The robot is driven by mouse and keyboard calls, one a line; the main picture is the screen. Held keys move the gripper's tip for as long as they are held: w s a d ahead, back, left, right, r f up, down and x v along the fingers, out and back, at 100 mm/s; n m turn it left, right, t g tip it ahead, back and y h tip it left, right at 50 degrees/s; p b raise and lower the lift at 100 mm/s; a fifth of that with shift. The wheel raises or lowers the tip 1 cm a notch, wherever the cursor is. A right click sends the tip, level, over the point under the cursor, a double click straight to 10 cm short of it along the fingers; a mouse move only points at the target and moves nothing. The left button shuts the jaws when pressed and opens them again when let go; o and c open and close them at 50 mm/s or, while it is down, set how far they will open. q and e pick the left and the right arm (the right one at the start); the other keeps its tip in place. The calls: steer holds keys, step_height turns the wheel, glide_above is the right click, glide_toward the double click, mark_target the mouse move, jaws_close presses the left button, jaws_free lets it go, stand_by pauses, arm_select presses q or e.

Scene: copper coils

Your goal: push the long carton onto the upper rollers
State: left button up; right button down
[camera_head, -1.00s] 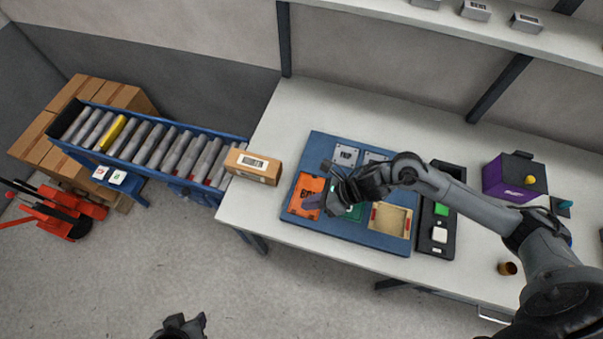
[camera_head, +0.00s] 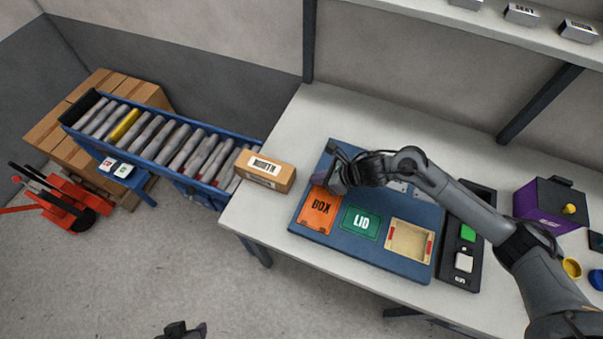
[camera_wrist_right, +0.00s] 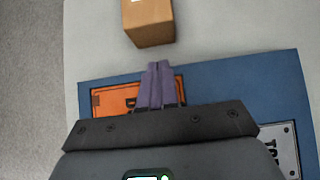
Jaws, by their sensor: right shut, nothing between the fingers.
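The long brown carton (camera_head: 265,171) with white labels lies on the left end of the table, its left end at the near end of the roller conveyor. It also shows at the top of the right wrist view (camera_wrist_right: 149,22). The grey upper rollers (camera_head: 168,143) slope away to the left in a blue frame. My right gripper (camera_head: 323,178) is shut and empty, above the blue board beside the orange BOX panel. In the right wrist view its purple fingers (camera_wrist_right: 158,72) point at the carton, with a gap between. My left gripper (camera_head: 182,330) barely shows at the bottom edge.
The blue board (camera_head: 400,258) carries the orange BOX panel (camera_head: 319,209), a green LID panel (camera_head: 361,223) and a wooden tray (camera_head: 429,245). A purple box (camera_head: 548,204) stands at the right. Stacked cartons (camera_head: 62,142) and a red pallet jack (camera_head: 68,202) are at far left.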

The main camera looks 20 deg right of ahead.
mark_target(292, 176)
steer(key=shift+w+a+f+p, duration=0.1)
steer(key=shift+w+a+f, duration=0.1)
steer(key=shift+w+a, duration=0.45)
steer(key=shift+w+a+f+p, duration=0.1)
steer(key=shift+w+a+f, duration=0.15)
steer(key=shift+w+a, duration=0.35)
steer(key=shift+w+a+f+p, duration=0.1)
steer(key=shift+w+a+f, duration=0.1)
steer(key=shift+w+a, duration=0.45)
